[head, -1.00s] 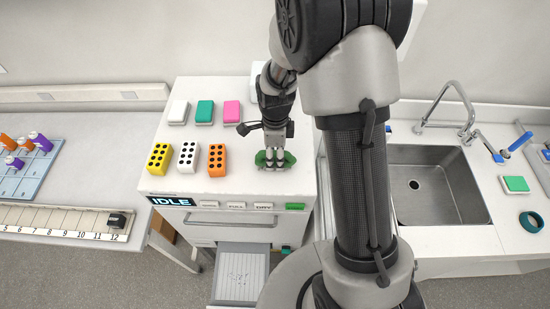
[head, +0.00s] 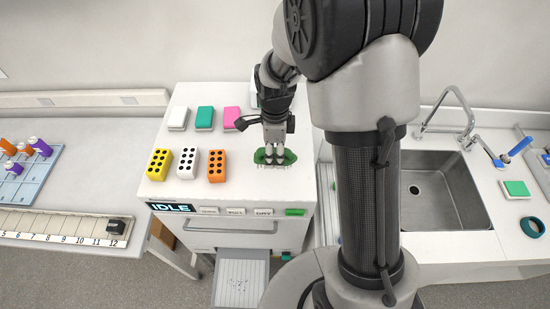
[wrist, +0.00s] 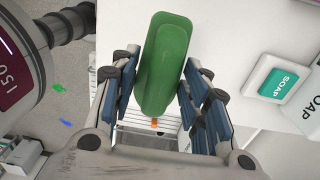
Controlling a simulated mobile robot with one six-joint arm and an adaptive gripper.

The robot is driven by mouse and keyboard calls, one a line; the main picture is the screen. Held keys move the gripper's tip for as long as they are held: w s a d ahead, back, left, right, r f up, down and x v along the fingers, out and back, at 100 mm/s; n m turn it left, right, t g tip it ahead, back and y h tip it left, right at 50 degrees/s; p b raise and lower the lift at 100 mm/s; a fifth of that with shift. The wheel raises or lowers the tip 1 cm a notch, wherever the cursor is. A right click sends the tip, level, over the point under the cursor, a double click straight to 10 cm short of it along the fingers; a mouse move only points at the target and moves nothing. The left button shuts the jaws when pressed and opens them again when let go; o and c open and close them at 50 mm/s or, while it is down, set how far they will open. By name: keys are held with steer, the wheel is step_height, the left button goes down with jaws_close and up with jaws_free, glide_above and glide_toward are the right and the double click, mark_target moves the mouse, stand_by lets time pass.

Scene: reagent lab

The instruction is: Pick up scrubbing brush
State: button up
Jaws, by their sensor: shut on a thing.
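The scrubbing brush (head: 260,157) appears as a green, rounded, oblong body over the front right part of the white machine's top. In the wrist view the green body (wrist: 165,62) lies lengthwise between the blue-padded fingers, with a smooth rounded face showing; I cannot see bristles. My gripper (head: 275,157) comes down from above and is shut on it across its middle. The fingers hide part of its middle in the head view. It appears to be slightly above the machine's top, though the gap is hard to judge.
The white machine (head: 190,142) carries yellow (head: 158,164), white (head: 187,163) and orange (head: 216,166) holed blocks left of my gripper. White, teal and pink blocks stand behind them. A sink (head: 445,190) is at right. A purple-topped vial (head: 40,146) stands on a rack at far left.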

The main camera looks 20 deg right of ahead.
mark_target(275, 150)
step_height(275, 150, up, 16)
stand_by(0.3)
steer(key=o, duration=0.6)
steer(key=shift+c, duration=0.2)
steer(key=c, duration=0.4)
